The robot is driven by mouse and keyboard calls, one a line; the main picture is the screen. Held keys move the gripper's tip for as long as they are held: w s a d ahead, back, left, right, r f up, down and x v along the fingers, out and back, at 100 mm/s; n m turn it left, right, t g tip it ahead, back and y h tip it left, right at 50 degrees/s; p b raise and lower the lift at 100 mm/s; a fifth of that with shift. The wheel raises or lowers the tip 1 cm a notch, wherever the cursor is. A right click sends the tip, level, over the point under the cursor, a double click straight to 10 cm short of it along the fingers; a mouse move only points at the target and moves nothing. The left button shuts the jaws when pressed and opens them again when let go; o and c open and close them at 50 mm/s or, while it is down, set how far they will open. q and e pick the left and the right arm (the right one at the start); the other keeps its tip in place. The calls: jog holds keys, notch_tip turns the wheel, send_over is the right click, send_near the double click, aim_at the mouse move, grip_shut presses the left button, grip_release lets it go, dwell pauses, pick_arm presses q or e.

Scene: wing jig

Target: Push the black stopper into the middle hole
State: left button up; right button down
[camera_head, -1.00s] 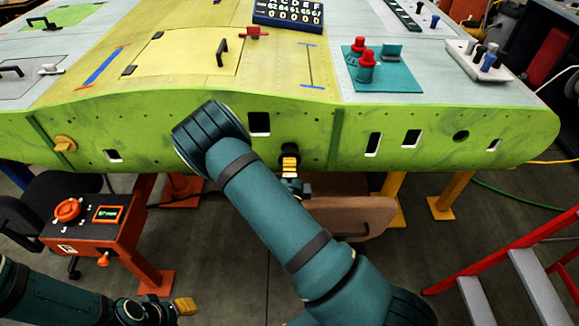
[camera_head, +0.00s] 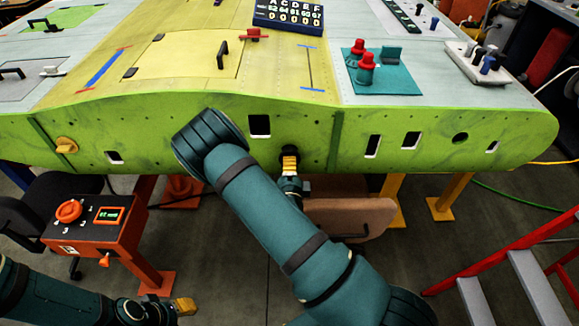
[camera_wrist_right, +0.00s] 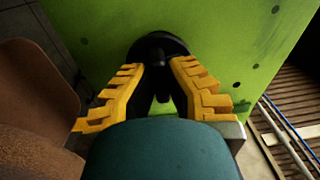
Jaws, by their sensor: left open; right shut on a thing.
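The black stopper (camera_head: 289,152) is at the green front face of the wing (camera_head: 220,120), below and right of a rectangular opening. My right gripper (camera_head: 290,167) is shut on it. In the right wrist view, the yellow fingers of this gripper (camera_wrist_right: 158,68) stand on both sides of the stopper's stem, and its dark round flange (camera_wrist_right: 155,46) lies against or very near the green face. The stopper hides whatever hole is behind it, so I cannot tell how deep it sits. My left gripper (camera_head: 186,307) is open and empty at the lower left, away from the wing.
An orange control box (camera_head: 95,215) stands left, below the wing. A brown padded seat (camera_head: 350,215) is under the wing, just right of my right gripper. A red ladder (camera_head: 520,240) is at the right. Other openings, one round (camera_head: 461,138), lie along the face.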

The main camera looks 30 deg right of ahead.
jog(key=shift+w+d, duration=0.15)
jog(key=shift+w, duration=0.05)
jog(key=shift+w+d, duration=0.2)
jog(key=shift+w, duration=0.1)
jog(key=shift+w+d, duration=0.35)
jog(key=shift+w, duration=0.25)
jog(key=shift+w+d+p, duration=0.15)
jog(key=shift+w+p, duration=0.1)
jog(key=shift+p, duration=0.05)
jog(key=shift+r, duration=0.1)
jog(key=c, duration=1)
grip_release()
jog(key=shift+w+d, duration=0.1)
jog(key=v, duration=1.2)
